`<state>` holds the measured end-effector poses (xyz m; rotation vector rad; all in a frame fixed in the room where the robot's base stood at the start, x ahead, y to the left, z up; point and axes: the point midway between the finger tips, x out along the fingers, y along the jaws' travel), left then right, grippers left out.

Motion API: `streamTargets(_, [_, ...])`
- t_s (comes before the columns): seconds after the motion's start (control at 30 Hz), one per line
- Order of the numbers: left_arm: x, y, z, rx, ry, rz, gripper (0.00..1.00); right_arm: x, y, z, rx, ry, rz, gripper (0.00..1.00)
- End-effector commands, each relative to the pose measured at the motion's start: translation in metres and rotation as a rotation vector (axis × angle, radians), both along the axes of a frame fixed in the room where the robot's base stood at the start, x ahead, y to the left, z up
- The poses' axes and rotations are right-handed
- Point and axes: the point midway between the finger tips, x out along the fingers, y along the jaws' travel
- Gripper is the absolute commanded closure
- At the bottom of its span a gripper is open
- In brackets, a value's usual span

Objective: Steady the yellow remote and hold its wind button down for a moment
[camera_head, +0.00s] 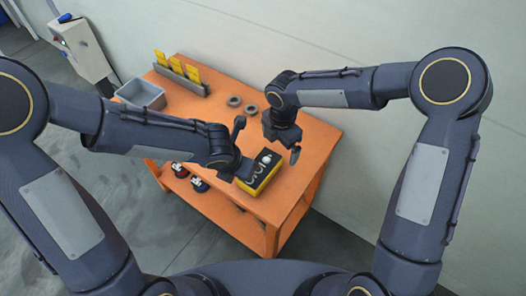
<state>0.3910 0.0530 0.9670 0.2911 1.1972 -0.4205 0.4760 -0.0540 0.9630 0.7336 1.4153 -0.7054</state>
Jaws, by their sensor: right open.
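The yellow remote (264,179) lies on the orange table (312,150) near its front right part. Its dark top face carries pale round and curved marks; I cannot tell which is the wind button. My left gripper (241,150) is at the remote's left end, with one dark finger overlapping that end in the picture and another part sticking up behind. I cannot tell whether it touches or grips the remote. My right gripper (281,143) is open and empty, pointing down just behind and above the remote's right end.
Two grey rings (242,104) lie behind my grippers. A grey bin (140,94) and a rack with yellow plates (182,74) stand at the table's back left. Red and dark items (190,178) sit on the lower shelf. A pale wall runs along the right side.

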Motion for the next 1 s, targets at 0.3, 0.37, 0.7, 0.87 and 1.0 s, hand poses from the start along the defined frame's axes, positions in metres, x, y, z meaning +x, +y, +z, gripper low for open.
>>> streamTargets(0.3, [0.000, 0.000, 0.000, 0.000, 0.000, 0.000, 0.64, 0.009, 0.045, -0.051, -0.007, 0.035, 0.286, 0.02])
streamTargets(0.37, [0.000, 0.000, 0.000, 0.000, 0.000, 0.000, 0.64, 0.009, 0.047, -0.056, -0.007, 0.038, 0.297, 0.02])
streamTargets(0.7, [0.000, 0.000, 0.000, 0.000, 0.000, 0.000, 0.64, 0.008, 0.046, -0.104, -0.007, 0.040, 0.300, 0.02])
streamTargets(0.87, [0.000, 0.000, 0.000, 0.000, 0.000, 0.000, 0.64, 0.008, 0.046, -0.123, -0.007, 0.038, 0.299, 0.02])
streamTargets(1.0, [0.000, 0.000, 0.000, 0.000, 0.000, 0.000, 0.64, 0.009, 0.046, -0.130, -0.006, 0.037, 0.298, 0.02])
